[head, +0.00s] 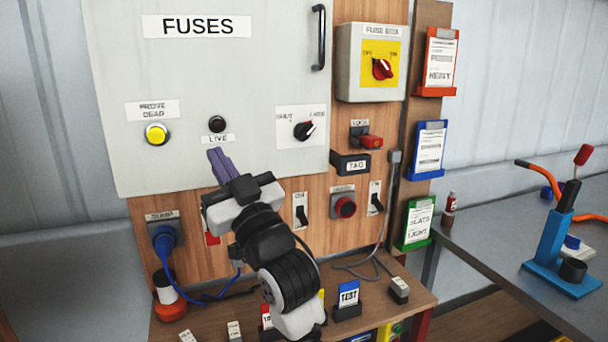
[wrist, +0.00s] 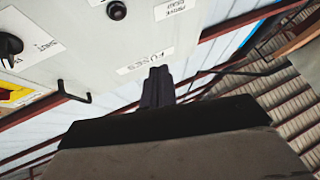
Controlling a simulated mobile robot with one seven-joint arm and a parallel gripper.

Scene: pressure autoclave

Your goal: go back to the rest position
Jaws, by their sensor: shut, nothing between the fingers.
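My gripper (head: 219,166) is in front of the lower part of the grey FUSES panel (head: 240,70) in the head view. Its purple-grey fingers point up and to the left, close together with nothing between them. They appear just below the black LIVE lamp (head: 217,124). The wrist view also shows the shut fingers (wrist: 157,86), with the FUSES label (wrist: 145,60) beyond their tips. I cannot tell the exact gap between fingertips and panel. My arm covers part of the wooden board and the shelf below.
A yellow PROVE DEAD button (head: 156,134) and a black selector (head: 304,130) flank the gripper. A blue plug (head: 165,238) with a cable sits lower left. Switches, card holders and a fuse box (head: 372,62) are at right. A grey bench (head: 510,235) holds a blue lever tool (head: 555,240).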

